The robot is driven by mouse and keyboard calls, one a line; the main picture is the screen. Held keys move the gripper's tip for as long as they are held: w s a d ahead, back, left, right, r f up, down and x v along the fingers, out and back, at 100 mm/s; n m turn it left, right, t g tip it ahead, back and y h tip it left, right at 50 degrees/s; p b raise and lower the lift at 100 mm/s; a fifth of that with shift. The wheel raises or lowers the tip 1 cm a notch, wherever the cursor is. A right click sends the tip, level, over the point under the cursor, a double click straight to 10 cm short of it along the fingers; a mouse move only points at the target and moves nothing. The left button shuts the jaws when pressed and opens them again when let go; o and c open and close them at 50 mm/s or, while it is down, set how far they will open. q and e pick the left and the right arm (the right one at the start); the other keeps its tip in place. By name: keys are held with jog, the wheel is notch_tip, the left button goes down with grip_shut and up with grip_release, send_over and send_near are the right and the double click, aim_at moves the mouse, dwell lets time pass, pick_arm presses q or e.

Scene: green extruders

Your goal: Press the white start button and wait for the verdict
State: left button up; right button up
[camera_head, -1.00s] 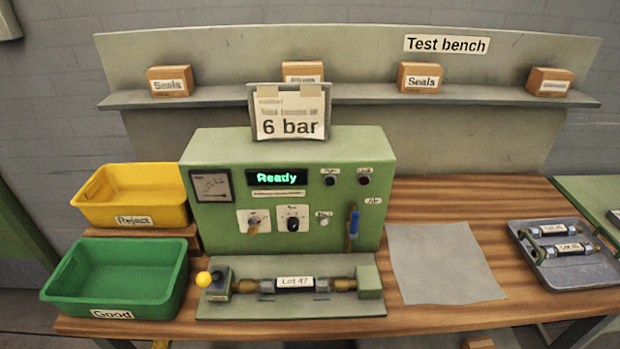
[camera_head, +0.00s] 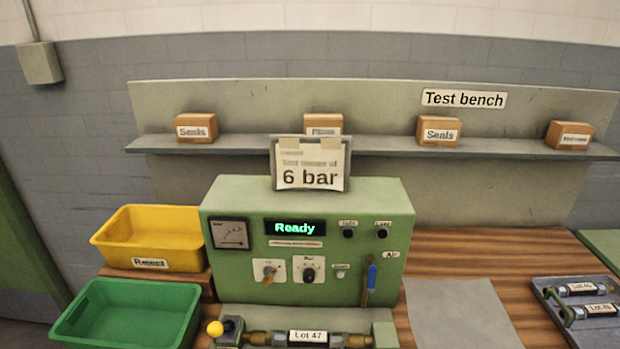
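The green test machine (camera_head: 385,205) stands on the wooden bench, and its display (camera_head: 295,227) reads "Ready" in green. A small white button (camera_head: 340,272) sits low on its front panel, right of two knobs. A blue-handled air lever (camera_head: 370,280) is farther right, its handle pointing up. The part labelled Lot 47 (camera_head: 308,337) lies in the fixture in front of the machine, beside a yellow-knobbed lever (camera_head: 215,329). A gauge (camera_head: 230,234) is at the panel's upper left. Neither of my grippers shows in the head view.
A yellow Reject bin (camera_head: 150,263) and a green Good bin (camera_head: 75,325) stand at the left, both looking empty. A grey mat (camera_head: 460,315) lies right of the machine. A tray (camera_head: 558,300) at the far right holds lotted parts. A "6 bar" card (camera_head: 310,177) stands on the machine.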

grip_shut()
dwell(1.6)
